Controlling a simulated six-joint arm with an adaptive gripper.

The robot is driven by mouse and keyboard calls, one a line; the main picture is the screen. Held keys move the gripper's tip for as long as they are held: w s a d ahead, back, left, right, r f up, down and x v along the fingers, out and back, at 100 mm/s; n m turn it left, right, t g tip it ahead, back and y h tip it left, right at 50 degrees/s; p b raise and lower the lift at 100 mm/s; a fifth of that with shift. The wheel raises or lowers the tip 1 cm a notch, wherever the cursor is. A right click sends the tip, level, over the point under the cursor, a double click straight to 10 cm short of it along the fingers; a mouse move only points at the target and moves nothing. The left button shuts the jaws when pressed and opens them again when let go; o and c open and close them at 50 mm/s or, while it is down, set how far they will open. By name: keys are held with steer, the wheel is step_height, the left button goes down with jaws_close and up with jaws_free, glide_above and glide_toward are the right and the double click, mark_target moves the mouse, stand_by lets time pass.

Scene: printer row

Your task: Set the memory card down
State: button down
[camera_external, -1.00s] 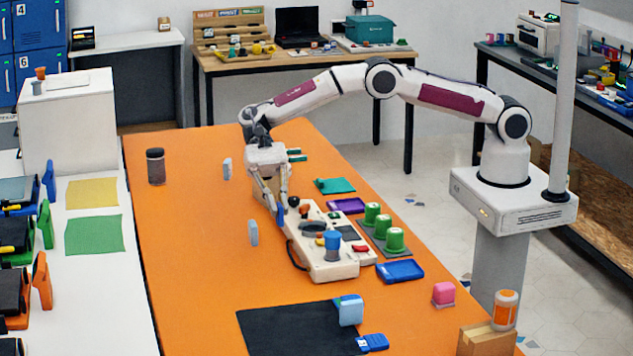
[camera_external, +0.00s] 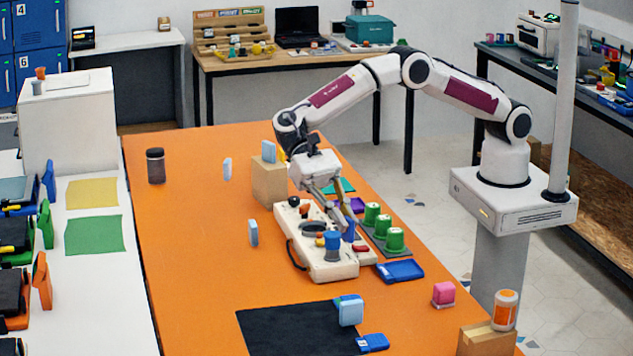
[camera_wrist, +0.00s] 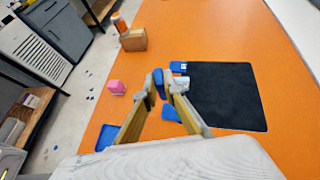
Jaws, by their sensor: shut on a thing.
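My gripper (camera_external: 343,222) is shut on a small dark-blue piece (camera_external: 349,233), which looks like the memory card, and holds it over the right side of the white control box (camera_external: 330,272). In the wrist view the blue memory card (camera_wrist: 160,84) sits between the fingertips (camera_wrist: 162,80), its lower end hidden from view or unclear. The fingers point down and tilted. A black mat (camera_external: 285,328) lies at the front of the orange table. A blue card with a pale label (camera_external: 372,342) lies at the mat's right edge, beside a light-blue block (camera_external: 350,311).
Green spools (camera_external: 393,238) stand right of the control box. A blue tray (camera_external: 400,271) and pink block (camera_external: 443,294) lie near the table's right edge. A cardboard box (camera_external: 269,182) stands behind the control box. A dark jar (camera_external: 155,166) stands at left; the left-front orange table is clear.

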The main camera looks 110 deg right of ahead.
steer(key=s+a, duration=1.1)
steer(key=a, duration=0.4)
steer(key=f+m+t, duration=0.2)
steer(key=f, duration=0.1)
steer(key=f+t, duration=0.1)
steer(key=f, duration=0.1)
steer(key=shift+s+a+m, duration=0.15)
steer(key=shift+a+m, duration=0.2)
steer(key=shift+m, duration=0.05)
steer(key=shift+f, duration=3.05)
steer(key=shift+f, duration=1.85)
steer(key=shift+f, duration=0.2)
